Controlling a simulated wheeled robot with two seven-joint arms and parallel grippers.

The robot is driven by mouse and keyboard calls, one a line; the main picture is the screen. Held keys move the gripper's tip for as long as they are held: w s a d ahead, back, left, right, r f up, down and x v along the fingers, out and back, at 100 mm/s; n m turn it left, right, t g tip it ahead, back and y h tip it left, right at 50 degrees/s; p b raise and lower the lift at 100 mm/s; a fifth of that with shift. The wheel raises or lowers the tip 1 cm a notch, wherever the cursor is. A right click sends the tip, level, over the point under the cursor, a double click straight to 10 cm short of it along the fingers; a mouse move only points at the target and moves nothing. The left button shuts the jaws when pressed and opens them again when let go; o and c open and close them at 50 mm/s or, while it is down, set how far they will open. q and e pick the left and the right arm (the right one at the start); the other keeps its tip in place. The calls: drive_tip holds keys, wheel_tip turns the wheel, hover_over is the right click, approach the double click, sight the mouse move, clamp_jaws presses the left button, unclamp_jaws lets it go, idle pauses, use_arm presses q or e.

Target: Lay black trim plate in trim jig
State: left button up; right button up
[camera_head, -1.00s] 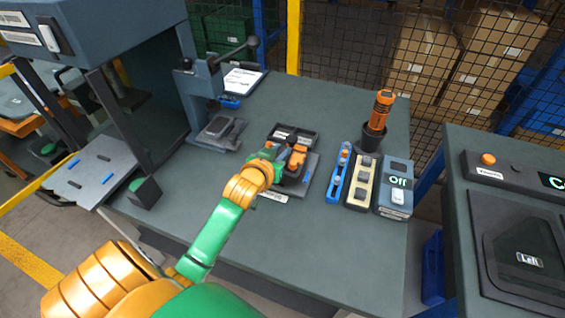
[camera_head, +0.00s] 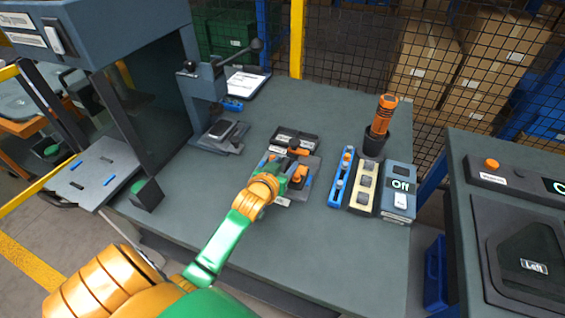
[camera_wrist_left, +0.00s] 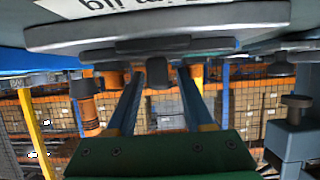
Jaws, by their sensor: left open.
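My left gripper (camera_head: 287,174) is over the grey fixture with a white label (camera_head: 283,201), which looks like the trim jig, near the middle of the table. The gripper and wrist hide part of it. In the left wrist view the two blue fingers (camera_wrist_left: 160,100) are apart, with a small dark block (camera_wrist_left: 157,73) between or beyond them; I cannot tell whether they touch it. A flat grey body with a dark strip (camera_wrist_left: 150,46) spans the top there. I cannot single out the black trim plate for sure. My right gripper is not in view.
A dark tray (camera_head: 296,137) lies behind the fixture. A lever press (camera_head: 207,95) stands at the back left. A blue rail (camera_head: 341,178), a cream button strip (camera_head: 364,185), a switch box (camera_head: 398,192) and an orange cylinder in a black holder (camera_head: 373,144) stand right. The front table is clear.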

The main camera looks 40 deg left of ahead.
use_arm(q)
drive_tip(key=v, duration=1.2)
drive_tip(key=shift+p, duration=0.3)
